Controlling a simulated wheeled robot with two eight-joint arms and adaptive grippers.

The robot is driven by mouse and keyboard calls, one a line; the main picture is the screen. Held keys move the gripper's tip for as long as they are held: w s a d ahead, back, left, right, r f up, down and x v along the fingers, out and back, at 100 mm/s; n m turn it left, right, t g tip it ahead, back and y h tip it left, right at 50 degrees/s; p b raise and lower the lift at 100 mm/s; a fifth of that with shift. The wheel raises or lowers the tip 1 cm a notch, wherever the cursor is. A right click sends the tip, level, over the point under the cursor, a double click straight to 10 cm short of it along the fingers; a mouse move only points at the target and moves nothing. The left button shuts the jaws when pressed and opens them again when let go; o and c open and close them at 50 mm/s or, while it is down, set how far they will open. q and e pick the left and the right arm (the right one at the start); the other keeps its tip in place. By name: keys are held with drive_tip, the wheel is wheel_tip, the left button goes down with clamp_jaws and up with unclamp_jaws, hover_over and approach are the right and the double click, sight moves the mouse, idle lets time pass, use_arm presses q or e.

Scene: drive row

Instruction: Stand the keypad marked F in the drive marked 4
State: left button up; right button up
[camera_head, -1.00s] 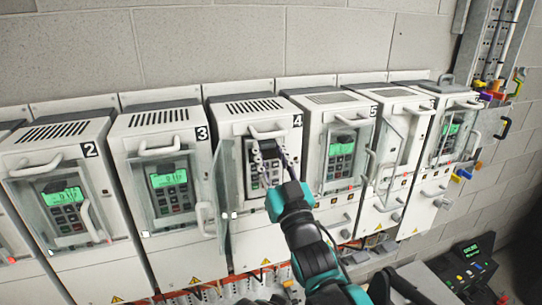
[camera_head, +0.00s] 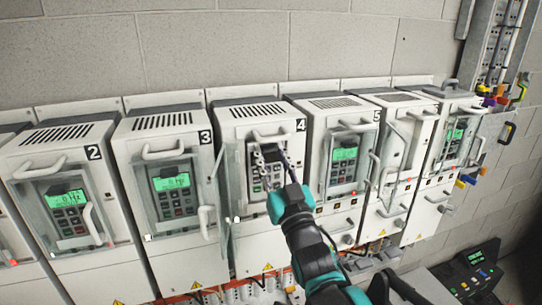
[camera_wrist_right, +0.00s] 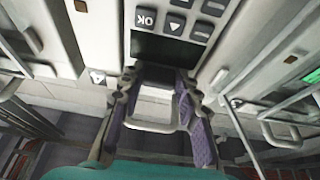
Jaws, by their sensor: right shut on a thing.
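The drive marked 4 (camera_head: 235,127) stands mid-row with its clear door (camera_head: 226,190) swung open to the left. My right gripper (camera_head: 271,160) is at its front recess, its fingers shut on a grey keypad (camera_head: 272,178). The keypad is upright at the recess; I cannot tell whether it is fully seated. In the right wrist view the keypad (camera_wrist_right: 172,22) shows an OK key and a dark screen, with my purple-padded fingers (camera_wrist_right: 160,100) on either side of its screen end. No letter F is readable. My left gripper is not in view.
The drives marked 2 (camera_head: 60,140), 3 (camera_head: 165,132) and 5 (camera_head: 345,112) have lit green keypads behind clear doors. Door handles stick out on both sides of my right arm. A control box (camera_head: 472,262) is at the lower right.

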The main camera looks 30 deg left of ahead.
drive_tip(key=shift+f+b, duration=0.9)
drive_tip(key=shift+f, duration=0.35)
drive_tip(key=o, duration=1.1)
drive_tip(key=shift+o, duration=0.2)
